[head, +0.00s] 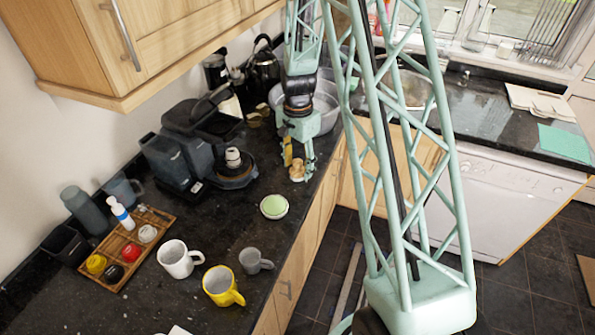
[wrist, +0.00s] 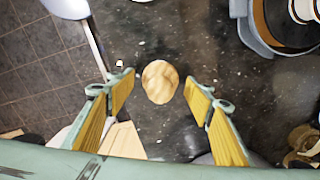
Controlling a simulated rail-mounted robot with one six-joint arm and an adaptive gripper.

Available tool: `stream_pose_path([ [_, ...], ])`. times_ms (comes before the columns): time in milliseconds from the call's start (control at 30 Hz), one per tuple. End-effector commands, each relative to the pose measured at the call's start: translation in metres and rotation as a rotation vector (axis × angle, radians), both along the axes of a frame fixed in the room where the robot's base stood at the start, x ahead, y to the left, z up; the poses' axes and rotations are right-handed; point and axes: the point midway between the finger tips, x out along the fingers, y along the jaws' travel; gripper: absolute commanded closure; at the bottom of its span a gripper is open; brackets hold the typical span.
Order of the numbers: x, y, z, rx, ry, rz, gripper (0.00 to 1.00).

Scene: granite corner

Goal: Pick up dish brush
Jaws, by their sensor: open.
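The dish brush (head: 297,172) is a small light-wood object standing on the dark granite counter near its front edge. In the wrist view its rounded wooden top (wrist: 160,82) shows from above, roughly centred between the fingertips. Its lower part is hidden from above. My gripper (head: 299,158) points down over the brush in the head view. In the wrist view my gripper (wrist: 161,88) is open, with yellow finger pads on either side and a clear gap between each finger and the brush.
A coffee machine (head: 172,162) stands to the left. A green-topped round item (head: 274,206) lies nearer. Mugs, including a white one (head: 175,260) and a yellow one (head: 220,287), and a wooden tray (head: 150,222) are farther forward. A large metal bowl (head: 327,100) is behind. The counter edge drops to tiled floor.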

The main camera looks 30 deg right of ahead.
Motion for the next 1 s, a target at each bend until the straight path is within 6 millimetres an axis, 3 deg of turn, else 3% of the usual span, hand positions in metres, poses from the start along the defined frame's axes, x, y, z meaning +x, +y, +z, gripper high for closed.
stream_pose_path([
  [367, 0.0001, -0.0001, 0.0002, 0.0, 0.0, 0.0, 0.53],
  [700, 0.0002, 0.0, 0.0003, 0.0, 0.0, 0.0, 0.8],
  [1000, 0.0003, 0.0, 0.0012, 0.0, -0.001, 0.0, 0.8],
])
